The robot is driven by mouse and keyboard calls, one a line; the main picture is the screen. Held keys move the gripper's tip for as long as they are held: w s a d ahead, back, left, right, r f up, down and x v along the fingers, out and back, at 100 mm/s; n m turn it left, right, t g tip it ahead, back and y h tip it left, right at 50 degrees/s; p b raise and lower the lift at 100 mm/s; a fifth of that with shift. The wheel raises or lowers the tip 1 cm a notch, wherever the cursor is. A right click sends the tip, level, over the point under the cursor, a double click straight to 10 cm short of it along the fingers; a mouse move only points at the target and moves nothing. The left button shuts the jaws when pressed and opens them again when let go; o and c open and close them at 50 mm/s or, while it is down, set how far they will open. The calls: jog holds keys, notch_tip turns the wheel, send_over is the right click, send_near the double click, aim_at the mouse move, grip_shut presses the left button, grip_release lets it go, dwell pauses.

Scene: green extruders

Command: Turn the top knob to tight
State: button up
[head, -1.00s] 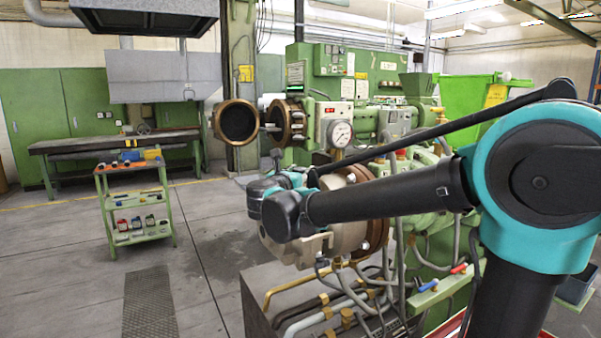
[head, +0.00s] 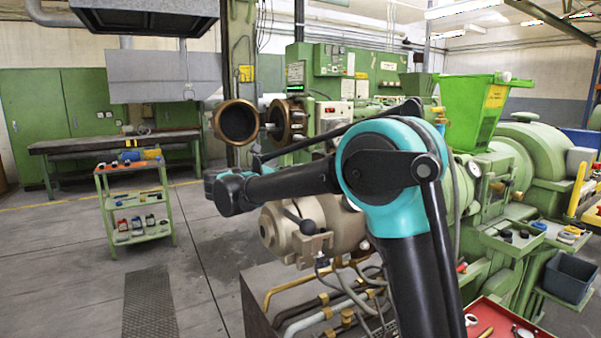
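The green extruder has a beige round head (head: 325,215) at its near end, partly behind my arm. A clamp with a black ball knob (head: 308,227) sits on the front of this head, with a short dark lever beside it. I cannot tell for certain whether this is the top knob, or how tight it stands. My arm reaches left across the picture, above and in front of the head. Its dark and teal wrist is left of the knob and apart from it in the picture. My gripper's fingers do not show.
A red tray (head: 485,312) with small items is at the bottom right. Brass and grey pipes (head: 310,288) run below the extruder head. A green tool cart (head: 137,205) stands at the left. A second extruder with an open round flange (head: 237,122) is behind.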

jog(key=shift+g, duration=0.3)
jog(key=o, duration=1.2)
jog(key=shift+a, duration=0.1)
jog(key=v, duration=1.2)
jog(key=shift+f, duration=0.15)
